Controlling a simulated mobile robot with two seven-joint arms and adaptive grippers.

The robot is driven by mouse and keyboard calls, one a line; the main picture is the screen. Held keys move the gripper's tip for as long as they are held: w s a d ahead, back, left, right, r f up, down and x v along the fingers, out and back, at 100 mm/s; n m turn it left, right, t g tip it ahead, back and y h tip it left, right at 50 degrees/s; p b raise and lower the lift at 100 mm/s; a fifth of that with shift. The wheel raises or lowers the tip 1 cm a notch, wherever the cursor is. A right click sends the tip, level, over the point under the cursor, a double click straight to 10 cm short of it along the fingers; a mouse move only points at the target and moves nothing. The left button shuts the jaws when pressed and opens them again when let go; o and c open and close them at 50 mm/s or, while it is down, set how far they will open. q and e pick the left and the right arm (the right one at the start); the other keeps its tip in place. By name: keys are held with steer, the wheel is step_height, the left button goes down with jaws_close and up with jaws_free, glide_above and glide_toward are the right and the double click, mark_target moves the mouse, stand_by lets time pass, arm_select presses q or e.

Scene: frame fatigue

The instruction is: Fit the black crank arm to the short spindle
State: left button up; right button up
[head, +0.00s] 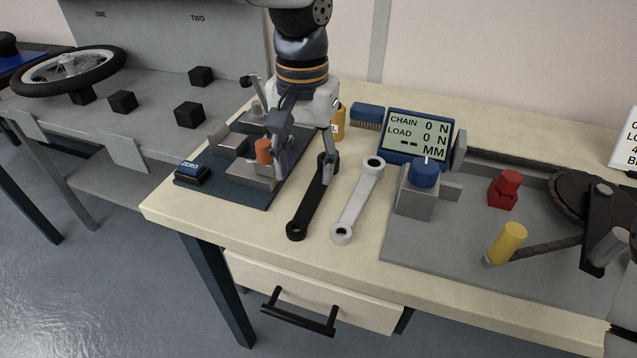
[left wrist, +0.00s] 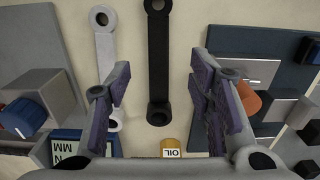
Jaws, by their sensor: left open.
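The black crank arm (head: 313,205) lies flat on the bench, with a ring at each end. It also shows in the left wrist view (left wrist: 158,60), lying between the fingers. My left gripper (head: 305,165) is open, its fingers on either side of the arm's far end. It looks empty; I cannot tell whether the fingertips touch the bench. In the left wrist view the open fingers (left wrist: 160,75) straddle the black arm. I cannot tell which part is the short spindle. My right gripper is not in view.
A pale crank arm (head: 357,203) lies close right of the black one. Left is a dark plate (head: 262,195) with grey blocks and an orange cylinder (head: 263,152). Right is a grey plate (head: 440,255) with a blue knob, red knob and yellow cylinder. A yellow oil can (head: 339,124) stands behind.

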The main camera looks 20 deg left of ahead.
mark_target(309, 201)
arm_select(q)
steer(key=f, duration=0.7)
steer(key=shift+w+f, duration=0.2)
steer(key=shift+w, duration=0.1)
steer(key=shift+d, duration=0.1)
jaws_close()
